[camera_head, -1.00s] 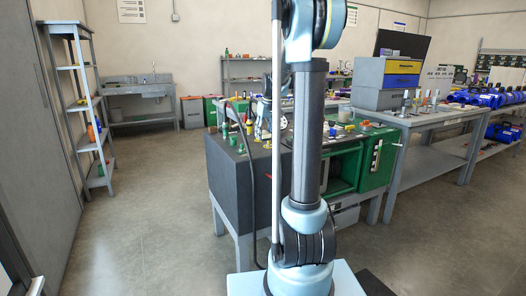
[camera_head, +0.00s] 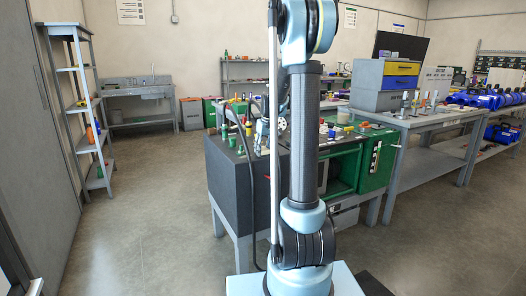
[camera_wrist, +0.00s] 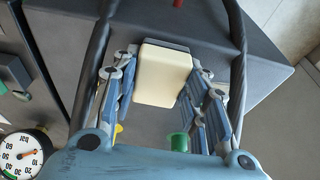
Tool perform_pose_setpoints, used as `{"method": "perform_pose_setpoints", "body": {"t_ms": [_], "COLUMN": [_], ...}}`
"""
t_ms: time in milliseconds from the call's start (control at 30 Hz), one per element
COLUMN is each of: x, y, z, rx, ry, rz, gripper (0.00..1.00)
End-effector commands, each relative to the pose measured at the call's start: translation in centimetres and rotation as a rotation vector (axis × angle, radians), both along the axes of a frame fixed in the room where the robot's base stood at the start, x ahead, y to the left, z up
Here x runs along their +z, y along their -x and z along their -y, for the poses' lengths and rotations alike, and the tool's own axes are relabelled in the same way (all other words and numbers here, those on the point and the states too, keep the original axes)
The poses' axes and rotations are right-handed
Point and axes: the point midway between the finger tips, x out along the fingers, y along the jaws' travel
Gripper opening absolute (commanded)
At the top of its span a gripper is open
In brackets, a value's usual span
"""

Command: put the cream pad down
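The cream pad (camera_wrist: 163,76) is a pale block with rounded edges, seen in the wrist view between the fingers of my gripper (camera_wrist: 161,68). Both blue-grey fingers lie against its sides, and the gripper appears shut on it. The pad is over the dark grey cart top (camera_wrist: 262,66); I cannot tell whether its underside touches anything. In the head view, my arm hides most of the gripper above the cart (camera_head: 232,172), and I cannot make out the pad there.
Black hoses run past both sides of the gripper in the wrist view. A dial gauge (camera_wrist: 22,153) is at lower left, and a green piece (camera_wrist: 180,142) is below the pad. The floor at left is clear.

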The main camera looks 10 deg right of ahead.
Motion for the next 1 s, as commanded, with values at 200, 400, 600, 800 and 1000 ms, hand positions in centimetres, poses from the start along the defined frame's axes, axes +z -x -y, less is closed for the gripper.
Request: {"method": "perform_pose_setpoints", "body": {"t_ms": [200, 400, 600, 800, 1000], "x": [0.0, 0.0, 1.2, 4.5, 8.1], "y": [0.0, 0.0, 0.3, 1.2, 2.1], "z": [0.0, 0.1, 0.2, 0.5, 0.9], "rx": [0.0, -0.001, -0.001, -0.001, -0.002], "ry": [0.0, 0.0, 0.0, 0.0, -0.001], "rz": [0.0, 0.0, 0.0, 0.0, 0.0], "gripper": [0.61, 0.61, 0.61, 0.61, 0.61]}}
